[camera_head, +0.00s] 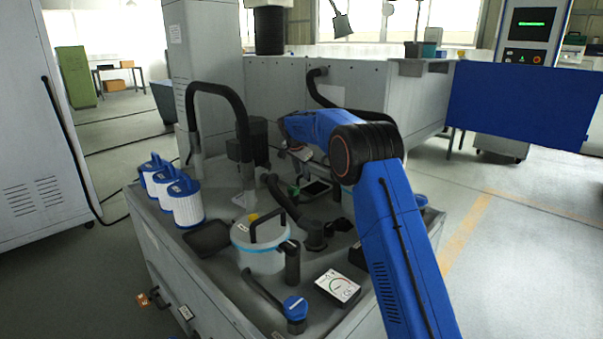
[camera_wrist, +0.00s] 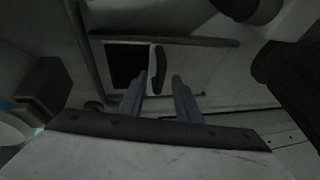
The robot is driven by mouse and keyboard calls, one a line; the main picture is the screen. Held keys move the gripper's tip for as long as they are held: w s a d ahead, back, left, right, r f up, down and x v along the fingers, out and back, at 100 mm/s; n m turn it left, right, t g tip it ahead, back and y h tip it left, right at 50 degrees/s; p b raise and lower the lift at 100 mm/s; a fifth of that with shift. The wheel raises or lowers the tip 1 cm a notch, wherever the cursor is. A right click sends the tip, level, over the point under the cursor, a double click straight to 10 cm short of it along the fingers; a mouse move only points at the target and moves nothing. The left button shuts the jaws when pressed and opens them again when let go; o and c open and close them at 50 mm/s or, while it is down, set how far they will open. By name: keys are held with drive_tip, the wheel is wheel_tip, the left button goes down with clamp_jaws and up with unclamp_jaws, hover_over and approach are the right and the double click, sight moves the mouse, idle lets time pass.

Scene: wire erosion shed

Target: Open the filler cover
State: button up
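In the wrist view, a pale flat plate with a dark bar handle (camera_wrist: 157,84), which looks like the filler cover (camera_wrist: 180,62), lies beside a dark square area (camera_wrist: 124,62). That dark area looks like an opening, though the picture is dim. My gripper (camera_wrist: 159,82) is open. Its two fingers point toward the plate, and the handle appears between the fingertips in the picture; I cannot tell the gap in depth. In the head view, a dark square with a pale frame (camera_head: 316,188) shows on the tank top below my gripper (camera_head: 299,156), whose fingers are not clear there.
The tank top (camera_head: 222,270) is crowded. A round pale canister (camera_head: 257,262), a blue-capped pipe (camera_head: 295,308), a gauge box (camera_head: 338,286), a curved black hose (camera_head: 222,92) and blue-and-white filters (camera_head: 184,207) stand around. A blue panel (camera_head: 522,103) is at the right.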

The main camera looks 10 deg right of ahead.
drive_tip(key=v, duration=1.7)
drive_tip(key=shift+r, duration=0.15)
drive_tip(key=shift+a, duration=0.1)
drive_tip(key=s+d+r+n, duration=0.2)
drive_tip(key=s+d, duration=0.1)
drive_tip(key=s, duration=0.8)
drive_tip(key=s+d+r+n+y, duration=0.15)
drive_tip(key=s+d, duration=0.25)
drive_tip(key=s, duration=0.8)
drive_tip(key=s+d+r+n, duration=0.2)
drive_tip(key=s+d, duration=0.1)
drive_tip(key=s, duration=0.8)
drive_tip(key=s+d+f+n, duration=0.1)
drive_tip(key=s+f+n, duration=0.1)
drive_tip(key=s+f, duration=0.4)
drive_tip(key=s+f+n, duration=0.1)
drive_tip(key=s+f, duration=0.5)
drive_tip(key=s, duration=1)
drive_tip(key=s+d+f+n, duration=0.1)
drive_tip(key=s+f, duration=0.4)
drive_tip(key=s, duration=0.6)
drive_tip(key=shift+s+d+f+n+y, duration=0.2)
drive_tip(key=shift+d+f+n+y, duration=0.2)
drive_tip(key=shift+n, duration=0.45)
